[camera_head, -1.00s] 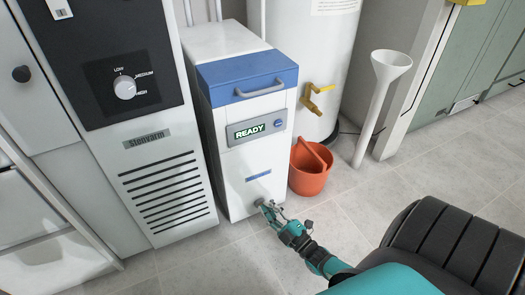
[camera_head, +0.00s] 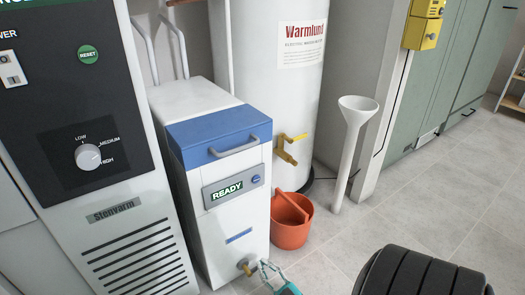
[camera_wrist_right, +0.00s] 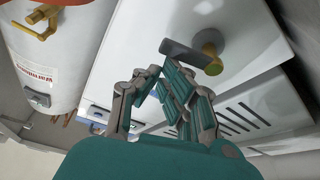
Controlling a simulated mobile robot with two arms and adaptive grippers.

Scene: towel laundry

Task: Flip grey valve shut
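The grey valve (camera_head: 243,267) sits low on the front of the white box with a blue lid band. In the right wrist view it shows as a flat grey lever (camera_wrist_right: 183,52) on a brass stem. The lever points to the left from the stem there. My right gripper (camera_head: 272,268) is at the bottom of the head view, just right of the valve. In the right wrist view my right gripper (camera_wrist_right: 161,70) has its fingertips close together, just below the lever's free end. It holds nothing that I can see; contact with the lever cannot be told. My left gripper is out of view.
The white box (camera_head: 187,106) reads READY. A Stenvarm unit (camera_head: 125,185) stands left of it. A white water heater (camera_head: 262,90) with a yellow valve (camera_head: 288,150) stands behind. An orange bucket (camera_head: 290,228) and a white funnel stand (camera_head: 350,150) are to the right.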

